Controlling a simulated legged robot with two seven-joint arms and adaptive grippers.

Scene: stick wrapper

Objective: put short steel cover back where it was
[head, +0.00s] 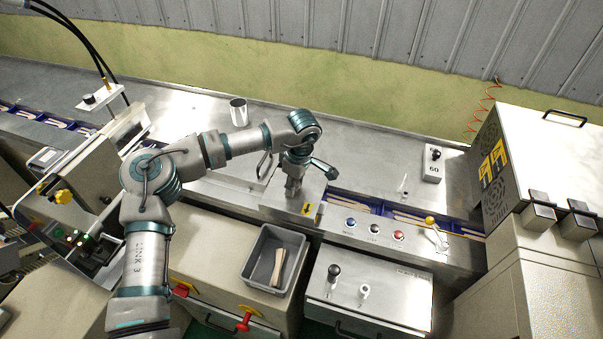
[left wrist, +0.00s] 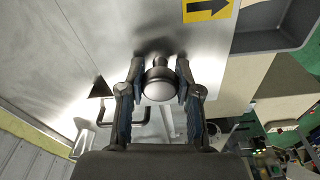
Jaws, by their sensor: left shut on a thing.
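The short steel cover (head: 271,203) is a shiny metal piece over the conveyor line, with a yellow arrow label (head: 307,208) at its right end. My left gripper (head: 292,190) points down at it from above. In the left wrist view, my left gripper (left wrist: 160,88) is shut on a round-topped dark knob (left wrist: 160,83) standing on the cover's steel surface (left wrist: 215,50). The yellow label shows there at the top. I cannot tell whether the cover sits flush or slightly raised. My right gripper is not in view.
Blue conveyor compartments (head: 372,209) with wooden sticks run right of the cover towards a big machine (head: 530,150). A metal cup (head: 238,112) stands behind my arm. A grey bin (head: 273,258) with sticks and a button panel (head: 375,232) lie in front. The steel table behind is mostly clear.

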